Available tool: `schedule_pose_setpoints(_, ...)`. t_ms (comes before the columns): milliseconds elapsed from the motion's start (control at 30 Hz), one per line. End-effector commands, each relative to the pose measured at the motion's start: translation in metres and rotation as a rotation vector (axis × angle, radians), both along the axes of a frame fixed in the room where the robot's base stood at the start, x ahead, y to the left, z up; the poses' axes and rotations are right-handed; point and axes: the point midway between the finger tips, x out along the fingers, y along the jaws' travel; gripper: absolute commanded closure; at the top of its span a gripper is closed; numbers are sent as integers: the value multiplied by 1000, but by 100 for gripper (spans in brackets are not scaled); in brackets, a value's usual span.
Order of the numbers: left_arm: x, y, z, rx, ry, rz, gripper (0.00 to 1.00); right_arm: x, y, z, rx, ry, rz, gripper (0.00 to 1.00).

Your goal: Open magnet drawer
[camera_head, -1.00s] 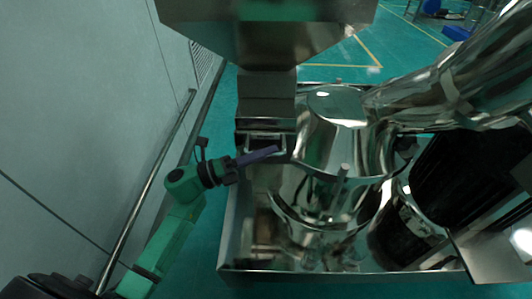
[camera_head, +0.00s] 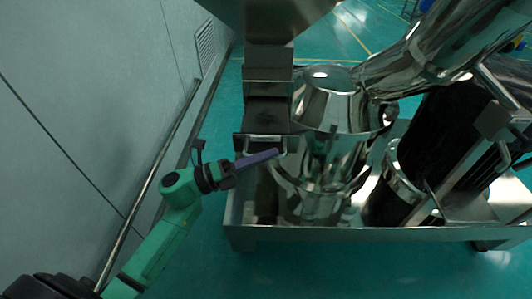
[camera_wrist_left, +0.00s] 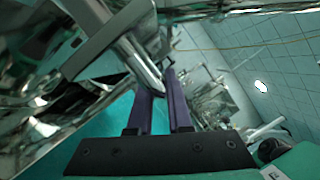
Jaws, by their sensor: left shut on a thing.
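The magnet drawer (camera_head: 266,116) juts out of the steel housing (camera_head: 268,74) under the hopper, its dark top showing. Its front has a bar handle (camera_head: 283,141). My left gripper (camera_head: 276,154), with purple fingers, is shut on this handle from the left. In the left wrist view the metal handle (camera_wrist_left: 141,66) runs in between the two purple fingers of my left gripper (camera_wrist_left: 158,80). The fingers hide part of the handle in the head view. My right gripper is not in view.
A shiny steel sieve body (camera_head: 325,130) stands right of the drawer, with a steel pipe and a dark cylinder (camera_head: 440,130) beyond. A steel base tray (camera_head: 330,236) lies below. A grey wall with a rail (camera_head: 150,185) is at the left. Green floor is free in front.

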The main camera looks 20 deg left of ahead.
Motion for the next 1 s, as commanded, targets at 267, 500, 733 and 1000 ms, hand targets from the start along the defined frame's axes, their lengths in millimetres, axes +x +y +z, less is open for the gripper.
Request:
schedule_pose_setpoints(267,0,0,0,0,0,0,100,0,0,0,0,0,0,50)
schedule_pose_setpoints(500,0,0,0,-1,0,1,53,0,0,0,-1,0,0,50)
schedule_pose_setpoints(733,0,0,0,-1,0,1,53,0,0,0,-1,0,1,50)
schedule_pose_setpoints(1000,-10,16,-6,0,3,2,53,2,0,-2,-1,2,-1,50)
